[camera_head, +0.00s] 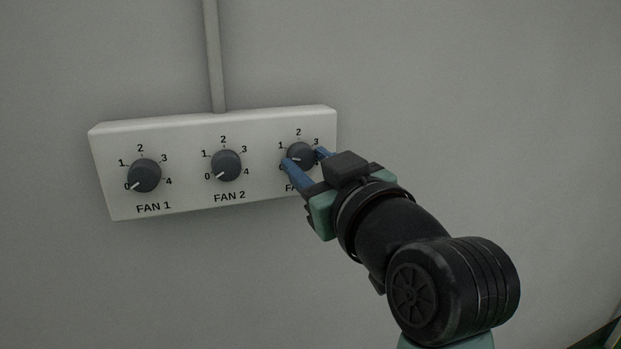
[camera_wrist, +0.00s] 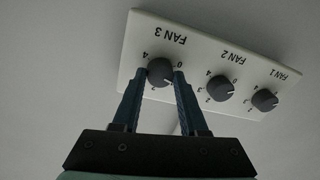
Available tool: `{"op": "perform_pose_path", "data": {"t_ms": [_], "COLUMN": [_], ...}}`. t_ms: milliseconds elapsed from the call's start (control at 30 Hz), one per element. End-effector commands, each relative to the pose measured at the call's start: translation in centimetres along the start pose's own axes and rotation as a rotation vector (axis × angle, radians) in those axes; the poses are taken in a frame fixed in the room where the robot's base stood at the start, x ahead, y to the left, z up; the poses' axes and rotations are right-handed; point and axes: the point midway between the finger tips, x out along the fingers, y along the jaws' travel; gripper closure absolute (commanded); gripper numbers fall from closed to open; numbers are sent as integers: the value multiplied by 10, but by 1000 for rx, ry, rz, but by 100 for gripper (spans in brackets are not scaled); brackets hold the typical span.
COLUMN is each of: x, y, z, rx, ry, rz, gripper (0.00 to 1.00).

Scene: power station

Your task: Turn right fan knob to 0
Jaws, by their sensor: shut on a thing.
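The right fan knob (camera_head: 301,155), marked FAN 3, is a dark round dial at the right end of a white panel. My gripper (camera_head: 304,159) is shut on it, with one blue finger on either side. In the wrist view, the panel appears upside down and the FAN 3 knob (camera_wrist: 160,71) sits between the fingertips of my gripper (camera_wrist: 160,75). The knob's white pointer faces left and slightly down in the head view, on the side of 0 and 1. Its exact mark is hard to tell.
The panel (camera_head: 180,199) is on a grey wall. The FAN 2 knob (camera_head: 226,165) and FAN 1 knob (camera_head: 144,175) are to the left, with pointers toward 0. A grey conduit (camera_head: 214,60) rises from the panel's top. The wall to the right is bare.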

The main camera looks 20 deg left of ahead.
Motion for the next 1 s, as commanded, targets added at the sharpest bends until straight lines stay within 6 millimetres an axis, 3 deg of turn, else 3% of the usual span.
{"op": "perform_pose_path", "data": {"t_ms": [600, 1000], "x": [0, 0], "y": [-1, -1], "z": [2, 0], "rx": [-557, -751], "ry": [-35, -46], "rz": [1, 2], "gripper": [100, 100]}}
